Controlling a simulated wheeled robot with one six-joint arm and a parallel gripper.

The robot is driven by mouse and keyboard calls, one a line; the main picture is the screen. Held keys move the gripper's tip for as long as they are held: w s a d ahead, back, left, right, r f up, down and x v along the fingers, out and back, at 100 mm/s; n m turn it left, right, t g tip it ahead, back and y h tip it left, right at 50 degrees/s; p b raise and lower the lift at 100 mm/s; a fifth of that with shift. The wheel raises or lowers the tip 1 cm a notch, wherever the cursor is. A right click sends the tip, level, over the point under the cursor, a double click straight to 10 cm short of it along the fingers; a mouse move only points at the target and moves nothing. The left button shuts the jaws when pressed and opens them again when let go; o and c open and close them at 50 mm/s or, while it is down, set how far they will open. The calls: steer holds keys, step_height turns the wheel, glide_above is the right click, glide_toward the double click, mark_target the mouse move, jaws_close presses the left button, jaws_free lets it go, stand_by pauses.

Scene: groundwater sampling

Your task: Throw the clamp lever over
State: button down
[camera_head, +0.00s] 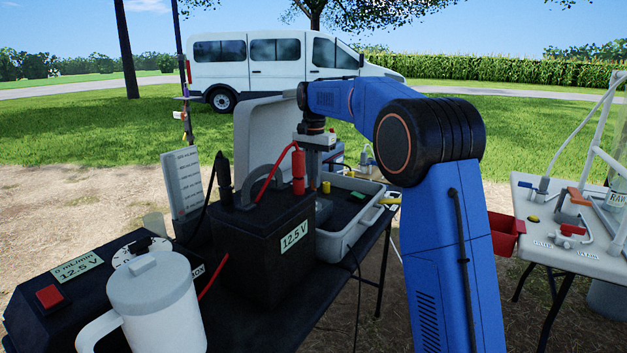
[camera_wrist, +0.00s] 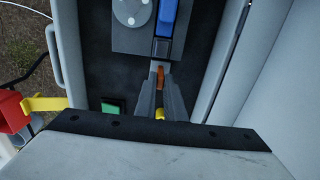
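My gripper (camera_wrist: 160,77) points down into a grey tray (camera_head: 357,228). In the wrist view its two fingers stand a small gap apart. A small orange-brown piece (camera_wrist: 160,76) shows between the fingertips; it may be part of the clamp lever, but I cannot tell, nor whether the fingers press on it. Just beyond the tips is a blue bar (camera_wrist: 166,18) on a dark grey block with a round pale disc (camera_wrist: 131,12). A yellow knob (camera_wrist: 159,113) shows between the fingers, nearer the wrist.
The black battery (camera_head: 262,245) with red and black clips stands close left of my gripper. A raised grey lid (camera_head: 262,125) rises behind it. A white jug (camera_head: 157,305) stands in front. A second table (camera_head: 590,255) with valves and a red bin (camera_head: 505,235) are at right.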

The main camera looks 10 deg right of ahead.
steer(key=shift+s+d+f+t+y, duration=0.15)
steer(key=shift+s+d+t+y, duration=0.05)
steer(key=shift+s+d, duration=0.25)
steer(key=shift+s+d+f+t+y, duration=0.15)
steer(key=shift+s+d+t+y, duration=0.05)
steer(key=shift+s+d, duration=0.25)
steer(key=c, duration=2.5)
jaws_free()
steer(key=shift+s+d+f+t+y, duration=0.25)
steer(key=shift+s+d+t+y, duration=0.15)
steer(key=shift+s+d, duration=0.1)
steer(key=shift+o, duration=0.2)
steer(key=shift+s+d+f, duration=0.25)
steer(key=shift+o, duration=0.5)
steer(key=shift+s+d+f+t+y, duration=0.6)
steer(key=shift+s+f+t+y, duration=0.1)
steer(key=shift+f, duration=0.15)
steer(key=shift+o, duration=0.4)
steer(key=shift+f, duration=0.15)
